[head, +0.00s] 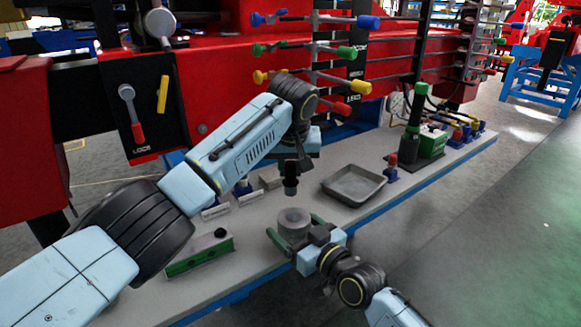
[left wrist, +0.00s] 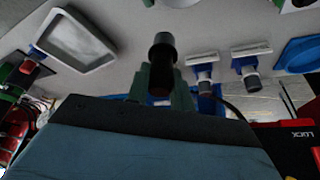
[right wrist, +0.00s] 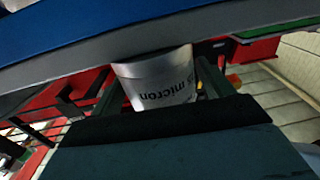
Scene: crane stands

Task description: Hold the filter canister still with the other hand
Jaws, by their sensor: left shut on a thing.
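The filter canister (head: 294,221) is a grey, open-topped cylinder near the front edge of the bench. My right gripper (head: 295,229) has its green fingers on either side of it, with small gaps. In the right wrist view the canister (right wrist: 158,82) is pale, with the word "micron", between the fingers. My left gripper (head: 291,172) is shut on a dark cylinder (head: 291,187), held upright above and just behind the canister. The left wrist view shows this cylinder (left wrist: 162,62) between green fingers. The left fingertips are mostly hidden in the head view.
A grey tray (head: 354,184) lies right of the canister. A green block (head: 198,257) lies to the left. Blue-based holders (head: 246,195) stand behind my left arm. The bench's front edge (head: 390,196) is close to the canister.

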